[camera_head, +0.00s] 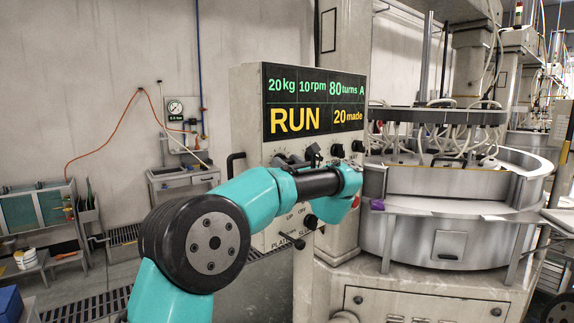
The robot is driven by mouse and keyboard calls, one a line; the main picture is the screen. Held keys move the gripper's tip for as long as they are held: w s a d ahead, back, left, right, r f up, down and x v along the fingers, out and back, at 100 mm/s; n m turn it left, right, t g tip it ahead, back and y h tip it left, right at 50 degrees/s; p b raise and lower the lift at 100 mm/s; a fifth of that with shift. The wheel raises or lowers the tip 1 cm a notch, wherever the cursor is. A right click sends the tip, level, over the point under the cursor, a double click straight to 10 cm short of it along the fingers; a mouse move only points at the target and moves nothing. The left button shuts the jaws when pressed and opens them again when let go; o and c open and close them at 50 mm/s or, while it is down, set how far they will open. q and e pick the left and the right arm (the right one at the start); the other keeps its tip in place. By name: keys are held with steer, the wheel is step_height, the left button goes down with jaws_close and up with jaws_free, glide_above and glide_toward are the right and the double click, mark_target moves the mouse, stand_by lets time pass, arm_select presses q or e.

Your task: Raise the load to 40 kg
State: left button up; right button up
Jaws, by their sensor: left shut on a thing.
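The machine's display (314,104) reads 20 kg, 10 rpm, 80 turns A, RUN and 20 made. Below it is the control panel (259,152) with a row of small dark knobs. My left arm reaches across the panel from the lower left, and its teal wrist covers much of the panel's middle. My left gripper (313,155) is at the knob row just under the display, shut on a dark knob. The held knob is mostly hidden, and its label cannot be read. My right gripper is not in view.
A round steel lapping machine (462,208) stands right of the panel. A red button (356,201) is close to my wrist. A black lever (293,240) sticks out below. A pressure gauge (175,108) and a small sink unit (184,177) are at the back wall.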

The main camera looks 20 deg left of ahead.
arm_select(q)
steer(key=shift+m, duration=0.4)
steer(key=m+t+h, duration=0.1)
steer(key=m, duration=0.2)
steer(key=m+t+h, duration=0.2)
steer(key=m, duration=0.2)
steer(key=m+h, duration=0.1)
steer(key=m, duration=0.3)
steer(key=m+h, duration=0.2)
steer(key=m, duration=0.2)
steer(key=shift+t, duration=0.4)
steer(key=o, duration=0.9)
steer(key=shift+s, duration=0.1)
